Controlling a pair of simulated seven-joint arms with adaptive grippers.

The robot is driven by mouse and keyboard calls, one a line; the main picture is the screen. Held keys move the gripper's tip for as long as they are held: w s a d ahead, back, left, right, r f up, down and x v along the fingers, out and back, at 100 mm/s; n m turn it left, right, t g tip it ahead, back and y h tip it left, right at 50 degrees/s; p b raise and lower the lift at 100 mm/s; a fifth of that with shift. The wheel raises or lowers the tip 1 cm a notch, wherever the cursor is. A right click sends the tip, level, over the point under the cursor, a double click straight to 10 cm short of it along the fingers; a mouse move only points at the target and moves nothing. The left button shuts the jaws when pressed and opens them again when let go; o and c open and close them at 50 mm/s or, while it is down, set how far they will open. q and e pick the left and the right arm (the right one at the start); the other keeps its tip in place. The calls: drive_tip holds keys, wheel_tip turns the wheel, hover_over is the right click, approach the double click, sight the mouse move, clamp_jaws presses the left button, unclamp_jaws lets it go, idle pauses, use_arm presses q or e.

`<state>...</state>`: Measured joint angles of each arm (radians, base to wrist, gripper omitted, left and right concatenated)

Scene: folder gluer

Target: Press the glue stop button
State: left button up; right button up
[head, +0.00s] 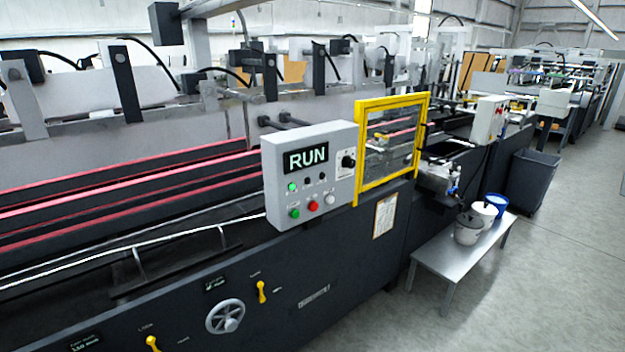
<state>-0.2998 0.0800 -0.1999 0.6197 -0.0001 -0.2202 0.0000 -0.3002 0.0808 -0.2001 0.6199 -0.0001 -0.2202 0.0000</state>
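A grey control box (309,170) is mounted on the near side of the folder gluer. Its display (306,158) reads RUN. Below are a green lamp or button (292,187), small dark controls, then a green button (295,213), a red button (313,206) and a white button (330,198). A black knob (348,161) is at its right. A second, pale box (488,117) with small coloured controls stands further along the machine. Labels are too small to read, so I cannot tell which button is glue stop. Neither gripper is in view.
A yellow-framed clear guard (360,150) stands right beside the control box. A handwheel (225,316) and yellow levers (261,291) are on the lower panel. A low metal bench (450,262) holds pots (468,228); a dark bin (533,181) stands behind. Floor at right is clear.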

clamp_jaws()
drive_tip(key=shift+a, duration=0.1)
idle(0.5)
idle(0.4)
